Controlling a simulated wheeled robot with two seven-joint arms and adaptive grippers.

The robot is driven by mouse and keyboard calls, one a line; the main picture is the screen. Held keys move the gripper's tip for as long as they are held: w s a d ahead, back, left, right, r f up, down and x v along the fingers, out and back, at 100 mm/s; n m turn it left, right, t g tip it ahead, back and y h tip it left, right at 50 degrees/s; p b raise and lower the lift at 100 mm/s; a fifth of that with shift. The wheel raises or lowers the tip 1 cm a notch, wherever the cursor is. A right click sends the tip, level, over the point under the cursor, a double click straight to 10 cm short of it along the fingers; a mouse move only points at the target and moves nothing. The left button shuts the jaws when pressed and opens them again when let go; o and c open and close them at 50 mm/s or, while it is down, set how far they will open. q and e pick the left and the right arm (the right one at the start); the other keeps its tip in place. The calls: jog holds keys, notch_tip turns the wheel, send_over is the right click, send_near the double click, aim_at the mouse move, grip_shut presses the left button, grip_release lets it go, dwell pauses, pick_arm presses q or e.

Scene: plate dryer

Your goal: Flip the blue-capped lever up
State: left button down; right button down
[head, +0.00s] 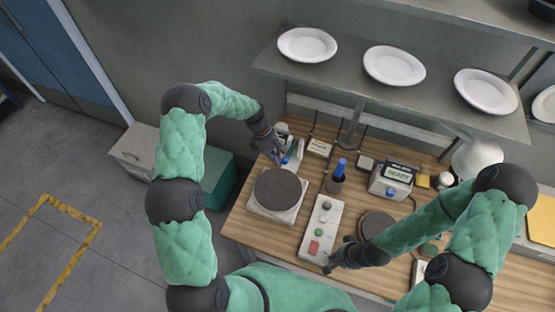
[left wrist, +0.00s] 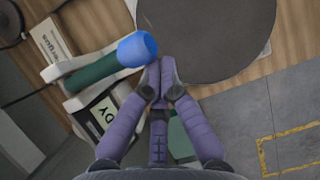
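The blue-capped lever shows in the left wrist view, with a blue cap (left wrist: 137,48) on a dark green stem (left wrist: 92,73). Its stem runs along a white-and-grey device with a small display (left wrist: 103,112). My left gripper (left wrist: 160,78) has purple fingers with their tips together and nothing visible between them. The tips are just beside the blue cap; I cannot tell whether they touch it. In the head view my left gripper (head: 279,157) is at the back left of the bench, partly hiding the lever. My right gripper (head: 335,264) is low by the button box; its fingers are unclear.
A round dark plate on a white base (head: 277,190) stands in front of the lever. The button box (head: 321,228), a blue-handled tool in a cup (head: 338,177) and a READY display unit (head: 393,181) are to the right. A shelf (head: 345,75) with white plates hangs above.

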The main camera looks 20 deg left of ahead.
jog(key=shift+r, duration=0.15)
pick_arm(q)
jog(key=w+r, duration=0.4)
jog(key=r, duration=0.2)
jog(key=shift+d, duration=0.2)
pick_arm(e)
jog(key=shift+w+r, duration=0.1)
jog(key=shift+w, duration=0.3)
